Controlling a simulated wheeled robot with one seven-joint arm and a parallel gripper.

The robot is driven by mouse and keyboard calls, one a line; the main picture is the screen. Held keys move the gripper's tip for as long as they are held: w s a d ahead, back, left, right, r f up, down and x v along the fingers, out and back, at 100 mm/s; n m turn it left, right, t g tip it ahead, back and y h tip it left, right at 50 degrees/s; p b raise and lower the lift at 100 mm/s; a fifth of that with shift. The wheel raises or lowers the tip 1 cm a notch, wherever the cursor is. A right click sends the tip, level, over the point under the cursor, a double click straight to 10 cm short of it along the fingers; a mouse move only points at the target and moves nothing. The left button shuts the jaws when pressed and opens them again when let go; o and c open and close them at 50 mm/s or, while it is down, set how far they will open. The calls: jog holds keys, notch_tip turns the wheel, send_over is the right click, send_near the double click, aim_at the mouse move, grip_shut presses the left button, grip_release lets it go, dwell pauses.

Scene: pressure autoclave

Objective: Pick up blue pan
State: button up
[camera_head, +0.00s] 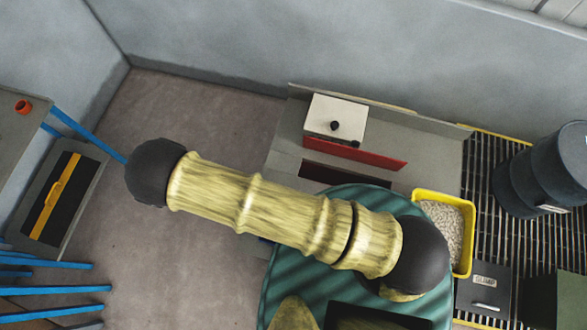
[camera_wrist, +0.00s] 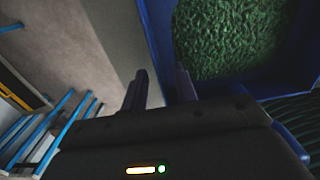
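The blue pan (camera_wrist: 245,92) fills the upper right of the wrist view and holds green granules. Its near left corner and left wall show beside my fingers. My gripper (camera_wrist: 160,78) has its two dark fingers apart, with a clear gap between them. The pan's left rim runs towards this gap; I cannot tell whether either finger touches it. Neither the blue pan nor my fingers can be made out in the head view, where my arm crosses the middle.
A yellow pan (camera_head: 470,235) of pale pellets stands right of my arm, on a grating by a dark drum (camera_head: 540,170). A white box (camera_head: 335,118) sits on the grey unit behind. Blue bars (camera_head: 85,130) stand at the left. The floor (camera_head: 160,110) between is clear.

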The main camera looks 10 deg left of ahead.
dwell(0.3)
grip_shut()
jog(key=shift+r, duration=0.15)
notch_tip(320, 180, up, 10)
jog(key=b, duration=0.3)
dwell(0.5)
dwell(0.4)
